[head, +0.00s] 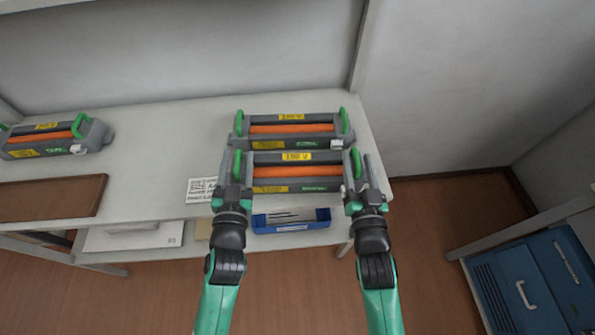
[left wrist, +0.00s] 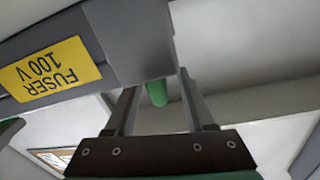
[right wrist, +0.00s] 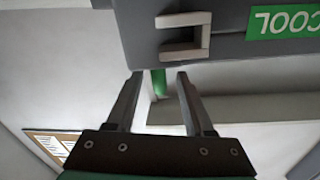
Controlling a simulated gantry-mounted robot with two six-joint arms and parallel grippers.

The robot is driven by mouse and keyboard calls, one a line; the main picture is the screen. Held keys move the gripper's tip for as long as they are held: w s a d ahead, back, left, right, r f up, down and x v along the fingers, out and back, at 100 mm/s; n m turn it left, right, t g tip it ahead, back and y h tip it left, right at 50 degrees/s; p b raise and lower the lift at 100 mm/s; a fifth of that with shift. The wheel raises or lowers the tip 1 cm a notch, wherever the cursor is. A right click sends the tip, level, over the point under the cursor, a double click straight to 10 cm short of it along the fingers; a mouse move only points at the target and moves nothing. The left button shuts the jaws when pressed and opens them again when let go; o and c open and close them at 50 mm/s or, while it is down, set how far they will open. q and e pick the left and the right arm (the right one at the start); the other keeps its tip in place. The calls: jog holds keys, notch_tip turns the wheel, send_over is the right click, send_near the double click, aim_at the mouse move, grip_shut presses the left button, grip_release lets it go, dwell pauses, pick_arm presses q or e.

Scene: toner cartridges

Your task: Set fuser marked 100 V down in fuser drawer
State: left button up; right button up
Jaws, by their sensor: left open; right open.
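The fuser marked 100 V (head: 300,171), grey with an orange roller and green end handles, lies at the front right of the white table. Its yellow "FUSER 100 V" label (left wrist: 58,69) shows upside down in the left wrist view. My left gripper (head: 234,185) is open at its left end, with a green handle (left wrist: 157,92) showing between the fingers. My right gripper (head: 359,185) is open at its right end, with a green handle (right wrist: 158,82) between the fingers. Neither gripper is closed on it. I cannot make out an open fuser drawer.
A similar fuser (head: 290,129) lies close behind, and another (head: 52,139) is at the far left of the table (head: 150,160). A brown mat (head: 50,197) and a printed card (head: 201,190) lie toward the front. A blue tray (head: 292,228) sits below; a blue cabinet (head: 535,285) stands right.

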pick_arm(q)
jog(key=shift+w, duration=0.2)
pick_arm(e)
jog(key=shift+w, duration=0.2)
pick_arm(q)
grip_shut()
pick_arm(e)
grip_shut()
dwell(0.9)
